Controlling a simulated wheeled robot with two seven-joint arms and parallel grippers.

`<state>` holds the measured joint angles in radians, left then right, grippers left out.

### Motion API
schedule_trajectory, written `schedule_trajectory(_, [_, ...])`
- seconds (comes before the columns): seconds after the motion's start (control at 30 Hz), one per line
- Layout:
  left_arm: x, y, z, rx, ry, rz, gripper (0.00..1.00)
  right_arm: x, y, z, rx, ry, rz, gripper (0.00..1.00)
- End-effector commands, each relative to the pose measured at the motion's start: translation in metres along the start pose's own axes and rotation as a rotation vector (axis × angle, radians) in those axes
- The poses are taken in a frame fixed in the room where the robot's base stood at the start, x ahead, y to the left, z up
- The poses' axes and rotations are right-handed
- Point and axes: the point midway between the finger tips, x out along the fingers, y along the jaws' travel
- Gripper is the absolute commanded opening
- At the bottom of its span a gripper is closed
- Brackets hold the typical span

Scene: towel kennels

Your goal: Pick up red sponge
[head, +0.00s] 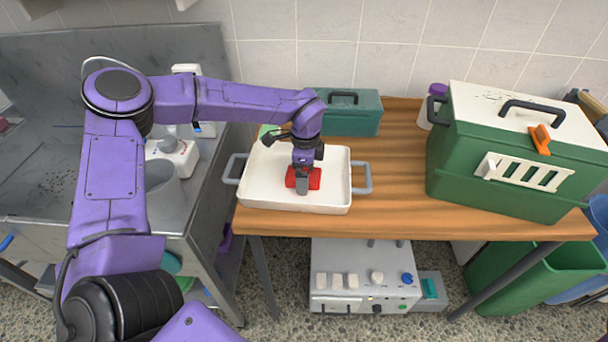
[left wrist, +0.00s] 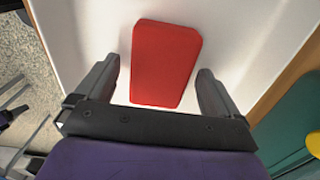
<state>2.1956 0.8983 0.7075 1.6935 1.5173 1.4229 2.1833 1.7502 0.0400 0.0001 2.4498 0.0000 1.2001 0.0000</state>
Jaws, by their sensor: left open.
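The red sponge (head: 314,178) lies in the white tray (head: 262,187) on the wooden table, partly hidden by my left gripper in the head view. My left gripper (head: 303,187) is directly above the sponge. In the left wrist view the red sponge (left wrist: 165,62) shows as a block with cut corners. The open fingers of my left gripper (left wrist: 155,90) stand on either side of its near end, with a gap on each side. My right gripper is in neither view.
The tray has grey handles (head: 362,178) at its sides. A green box (head: 352,118) stands behind it, and a large green carrier (head: 500,165) stands on the right. The wooden table (head: 398,150) is clear between tray and carrier. A metal sink (head: 40,95) is on the left.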

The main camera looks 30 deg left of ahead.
Motion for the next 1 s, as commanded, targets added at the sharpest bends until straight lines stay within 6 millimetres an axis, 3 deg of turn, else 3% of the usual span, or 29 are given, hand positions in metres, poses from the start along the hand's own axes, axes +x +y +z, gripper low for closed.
schedule_trajectory(0.1, [0.0, 0.0, 0.0, 0.0, 0.0, -0.001, 0.96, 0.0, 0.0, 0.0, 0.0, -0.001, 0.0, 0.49])
schedule_trajectory(0.2, [0.0, 0.0, 0.0, 0.0, 0.0, 0.0, 0.63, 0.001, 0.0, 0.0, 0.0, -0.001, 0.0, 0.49])
schedule_trajectory(0.3, [0.0, 0.0, 0.0, 0.0, 0.0, 0.0, 0.37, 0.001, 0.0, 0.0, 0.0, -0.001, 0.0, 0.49])
schedule_trajectory(0.77, [-0.005, 0.0, 0.0, -0.001, 0.001, -0.001, 0.36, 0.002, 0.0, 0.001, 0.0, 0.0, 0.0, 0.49])
schedule_trajectory(0.93, [-0.034, 0.0, -0.001, 0.0, 0.004, -0.005, 0.36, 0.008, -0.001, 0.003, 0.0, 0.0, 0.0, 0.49])
schedule_trajectory(1.0, [-0.048, 0.013, -0.012, 0.004, 0.003, -0.006, 0.36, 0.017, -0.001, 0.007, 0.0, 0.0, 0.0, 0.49])
